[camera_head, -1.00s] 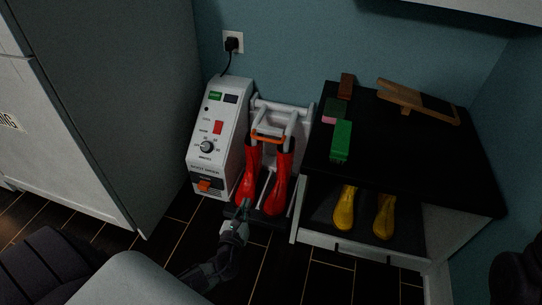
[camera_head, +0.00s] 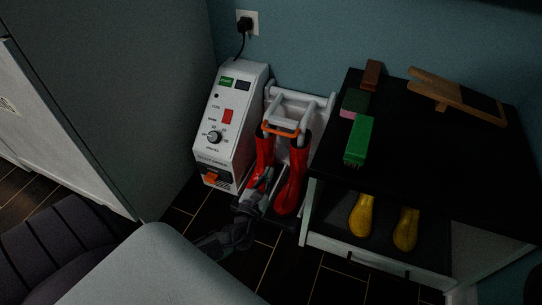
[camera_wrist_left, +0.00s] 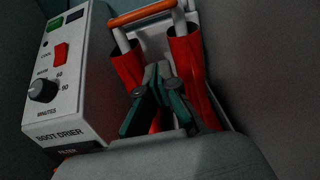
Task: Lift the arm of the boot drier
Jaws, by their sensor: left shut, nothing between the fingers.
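The boot drier (camera_head: 232,125) is a white box with a dial, a red switch and labels; its front also shows in the left wrist view (camera_wrist_left: 60,118). Its arm (camera_head: 300,104) is a pale tube frame with an orange handle bar (camera_head: 281,131), standing over two red boots (camera_head: 290,182). The orange bar also shows at the top of the left wrist view (camera_wrist_left: 143,14). My left gripper (camera_head: 264,181) is shut and empty, in front of the red boots and below the orange bar. Its fingers (camera_wrist_left: 158,75) partly hide the boots in the wrist view. My right gripper does not show.
A black-topped bench (camera_head: 430,170) stands right of the drier, with a green brush (camera_head: 359,140) and a wooden boot jack (camera_head: 450,93) on top. Yellow boots (camera_head: 405,230) stand on its shelf. A grey cabinet (camera_head: 130,90) is at left. Dark tiled floor (camera_head: 280,270) lies in front.

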